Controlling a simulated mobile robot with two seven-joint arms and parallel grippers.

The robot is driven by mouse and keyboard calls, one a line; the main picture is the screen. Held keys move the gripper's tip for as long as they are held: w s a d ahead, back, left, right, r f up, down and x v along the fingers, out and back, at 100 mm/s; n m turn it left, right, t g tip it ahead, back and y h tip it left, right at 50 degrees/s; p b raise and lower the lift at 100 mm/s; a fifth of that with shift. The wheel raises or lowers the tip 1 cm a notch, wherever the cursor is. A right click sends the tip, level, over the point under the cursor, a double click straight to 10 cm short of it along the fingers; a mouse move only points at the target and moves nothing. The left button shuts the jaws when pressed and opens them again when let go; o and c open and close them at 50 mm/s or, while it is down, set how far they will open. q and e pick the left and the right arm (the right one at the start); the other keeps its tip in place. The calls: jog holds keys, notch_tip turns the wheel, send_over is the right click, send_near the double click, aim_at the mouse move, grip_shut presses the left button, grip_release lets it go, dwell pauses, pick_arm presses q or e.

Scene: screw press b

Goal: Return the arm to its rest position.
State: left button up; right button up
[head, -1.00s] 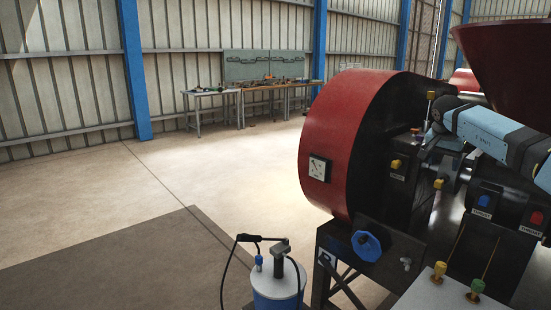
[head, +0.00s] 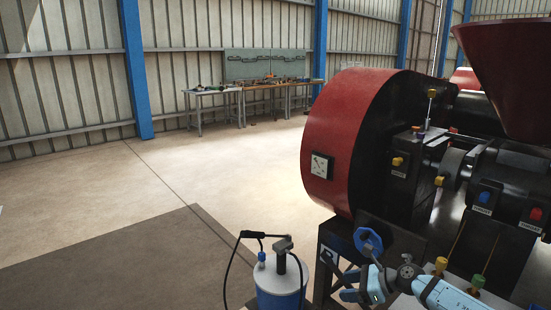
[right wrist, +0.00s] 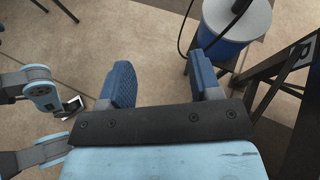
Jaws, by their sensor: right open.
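My right arm comes in at the lower right of the head view, in front of the red and black screw press (head: 335,140). My right gripper (head: 362,292) is low beside the press's dark stand, below the blue handwheel (head: 368,242). Its two blue fingers are apart with nothing between them. In the right wrist view the open gripper (right wrist: 165,68) points down over the bare floor. My left gripper does not show in the head view. Light blue arm links of mine show at the left of the right wrist view.
A blue canister with a grey lid and black hose (head: 280,280) stands left of the press stand; it is near the right finger in the right wrist view (right wrist: 235,25). A dark floor mat (head: 130,265) lies at left. Workbenches (head: 260,88) stand far back. Floor between is clear.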

jog(key=s+d+f+n+t+h, duration=0.1)
jog(key=s+d+f+n+h, duration=0.3)
jog(key=s+n, duration=0.75)
jog(key=s+d+f+n+t+h, duration=0.2)
jog(key=s+d+f+n, duration=0.25)
jog(key=s+n, duration=0.65)
jog(key=s+d+f+n+t+h, duration=0.1)
jog(key=s+d+f+n+h, duration=0.4)
jog(key=s, duration=1.1)
jog(key=w+a+m+t+y, duration=0.1)
jog(key=a+m+t+y, duration=0.2)
jog(key=a, duration=1.3)
pick_arm(q)
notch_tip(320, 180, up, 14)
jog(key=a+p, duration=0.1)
jog(key=p, duration=1.6)
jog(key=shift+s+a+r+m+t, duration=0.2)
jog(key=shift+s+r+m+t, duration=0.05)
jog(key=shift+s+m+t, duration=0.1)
pick_arm(e)
notch_tip(320, 180, up, 15)
jog(key=d, duration=0.2)
jog(key=shift+s+r+g, duration=0.15)
jog(key=shift+s+g, duration=0.25)
jog(key=shift+s, duration=0.05)
